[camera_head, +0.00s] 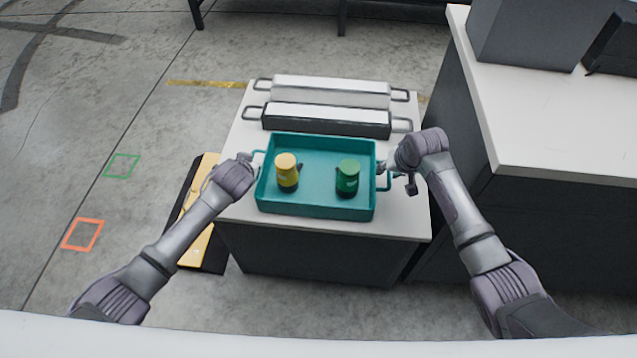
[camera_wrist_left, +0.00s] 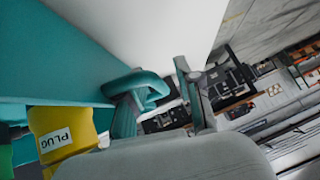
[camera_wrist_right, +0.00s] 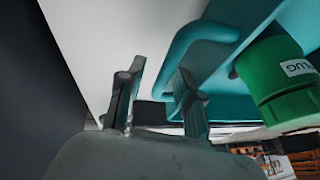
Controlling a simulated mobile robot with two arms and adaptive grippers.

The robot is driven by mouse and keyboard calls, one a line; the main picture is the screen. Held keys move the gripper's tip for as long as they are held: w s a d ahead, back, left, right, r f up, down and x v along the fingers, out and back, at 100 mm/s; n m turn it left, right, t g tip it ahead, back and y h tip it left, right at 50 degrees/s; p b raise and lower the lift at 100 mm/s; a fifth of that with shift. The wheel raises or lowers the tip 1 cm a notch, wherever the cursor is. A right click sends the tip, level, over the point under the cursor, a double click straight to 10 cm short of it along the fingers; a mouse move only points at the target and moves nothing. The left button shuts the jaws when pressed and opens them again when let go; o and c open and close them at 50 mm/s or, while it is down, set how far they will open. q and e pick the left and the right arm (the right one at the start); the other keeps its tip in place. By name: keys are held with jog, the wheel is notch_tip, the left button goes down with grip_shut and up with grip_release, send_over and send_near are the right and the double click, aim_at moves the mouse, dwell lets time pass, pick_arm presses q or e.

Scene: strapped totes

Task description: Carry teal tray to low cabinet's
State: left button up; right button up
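The teal tray (camera_head: 318,209) sits on a low white-topped cabinet (camera_head: 400,222). A yellow-capped container (camera_head: 287,172) and a green container (camera_head: 347,178) stand upright in it. My left gripper (camera_head: 247,158) is at the tray's left handle; in the left wrist view the teal handle (camera_wrist_left: 135,85) hides one finger, and the other finger stands apart from it. My right gripper (camera_head: 396,177) is at the right handle; in the right wrist view its two fingers are spread, one overlapping the handle (camera_wrist_right: 185,50). Neither gripper is visibly clamped on a handle.
A white-topped case (camera_head: 325,119) and a paler one (camera_head: 330,85), both with end handles, lie behind the tray. A taller counter (camera_head: 560,130) with grey boxes stands at right. A yellow-and-black item (camera_head: 200,225) is on the floor at left. Open floor lies further left.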

pick_arm(q)
jog(key=shift+d, duration=0.1)
pick_arm(e)
jog(key=shift+a, duration=0.1)
pick_arm(q)
jog(key=shift+s+r, duration=0.15)
pick_arm(e)
jog(key=shift+r, duration=0.2)
pick_arm(q)
jog(key=a+v, duration=0.1)
jog(key=v, duration=1)
jog(key=shift+s+d+r, duration=0.15)
jog(key=shift+d+r, duration=0.05)
jog(key=shift+d, duration=0.2)
pick_arm(e)
jog(key=v, duration=1.1)
jog(key=shift+s+r, duration=0.2)
jog(key=shift+r, duration=0.05)
